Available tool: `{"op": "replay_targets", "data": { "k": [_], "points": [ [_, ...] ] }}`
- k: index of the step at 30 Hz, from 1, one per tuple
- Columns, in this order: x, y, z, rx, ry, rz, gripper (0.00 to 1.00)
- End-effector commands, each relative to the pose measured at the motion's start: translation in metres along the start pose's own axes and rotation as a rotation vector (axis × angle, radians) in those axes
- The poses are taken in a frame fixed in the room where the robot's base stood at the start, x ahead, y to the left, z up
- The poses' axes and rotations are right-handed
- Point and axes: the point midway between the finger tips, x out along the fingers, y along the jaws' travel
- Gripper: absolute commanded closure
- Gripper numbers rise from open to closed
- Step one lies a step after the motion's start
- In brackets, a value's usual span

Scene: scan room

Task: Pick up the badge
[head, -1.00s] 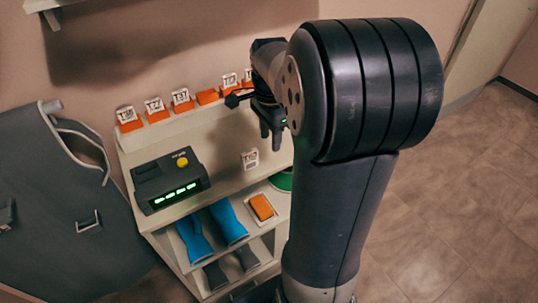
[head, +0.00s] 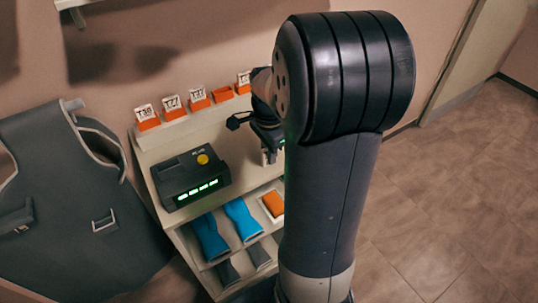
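Several white badges with dark lettering stand in orange holders along the back of the shelf top, such as one at the left end (head: 147,114) and one farther right (head: 243,79). One orange holder (head: 223,94) has no badge. My gripper (head: 268,156) is low over the right part of the shelf top, pointing down. A small pale patch shows at its fingertips, where the loose badge was seen earlier. Whether the fingers are around that badge or shut on it cannot be told. My arm hides the right end of the shelf.
A dark device (head: 190,180) with a yellow button and green lights sits on the shelf top (head: 160,150), left of my gripper. Blue items (head: 242,218) and an orange item (head: 272,204) lie on the shelf below. A dark apron (head: 75,200) hangs at left. Floor at right is clear.

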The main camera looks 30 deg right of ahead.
Motion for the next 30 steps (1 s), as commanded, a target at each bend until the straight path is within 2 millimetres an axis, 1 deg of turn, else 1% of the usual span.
{"op": "replay_targets", "data": {
  "k": [1,6,17,20,30],
  "points": [
    [0.0,0.0,0.0,0.0,0.0,0.0,0.86],
    [0.0,0.0,0.0,0.0,0.0,0.0,1.0],
    [-0.002,0.0,0.0,0.0,0.0,-0.001,1.0],
    [-0.012,-0.001,-0.001,0.0,0.002,-0.004,1.0],
    [-0.077,-0.001,0.0,0.0,0.002,-0.005,1.0]
  ]
}}
